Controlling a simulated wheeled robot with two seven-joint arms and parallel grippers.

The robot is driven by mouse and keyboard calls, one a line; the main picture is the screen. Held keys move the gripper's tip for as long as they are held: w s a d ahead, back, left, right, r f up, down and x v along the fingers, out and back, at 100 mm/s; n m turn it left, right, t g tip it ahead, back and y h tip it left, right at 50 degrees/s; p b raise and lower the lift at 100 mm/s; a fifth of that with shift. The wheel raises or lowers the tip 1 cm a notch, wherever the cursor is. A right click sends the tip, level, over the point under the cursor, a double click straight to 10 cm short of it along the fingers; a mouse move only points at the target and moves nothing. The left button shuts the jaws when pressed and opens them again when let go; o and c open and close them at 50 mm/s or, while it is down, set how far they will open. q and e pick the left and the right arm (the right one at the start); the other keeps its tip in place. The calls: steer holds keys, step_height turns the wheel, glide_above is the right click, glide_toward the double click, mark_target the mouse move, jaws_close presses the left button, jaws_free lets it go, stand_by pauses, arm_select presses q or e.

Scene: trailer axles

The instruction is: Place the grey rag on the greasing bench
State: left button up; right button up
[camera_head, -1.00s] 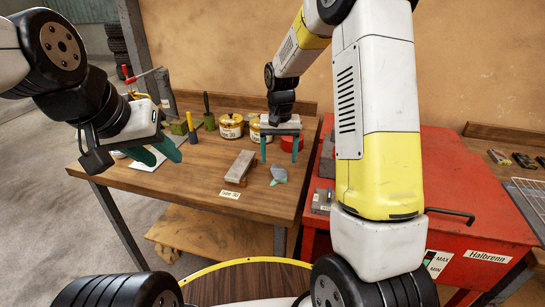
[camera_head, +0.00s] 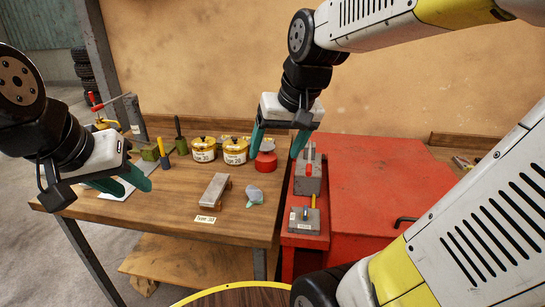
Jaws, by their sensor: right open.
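The grey rag (camera_head: 254,194) lies crumpled on the wooden bench (camera_head: 170,205), near its right end. My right gripper (camera_head: 274,156) is open and empty, its teal fingers pointing down. In the picture it is above and slightly right of the rag, apart from it, with a red tin between its fingers in the line of sight. My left gripper (camera_head: 122,184) hangs over the left part of the bench; its teal fingers look apart and hold nothing visible. It partly covers a white sheet.
A metal block (camera_head: 214,190) stands left of the rag, behind a label. Two yellow-lidded tins (camera_head: 235,151) and the red tin (camera_head: 266,158) stand at the back. A red cabinet (camera_head: 365,190) with grey parts adjoins the bench's right.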

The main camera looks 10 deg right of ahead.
steer(key=s+t, duration=0.1)
steer(key=s, duration=0.6)
steer(key=shift+n+t, duration=0.3)
steer(key=shift+t, duration=0.1)
steer(key=shift+r, duration=0.1)
stand_by(0.9)
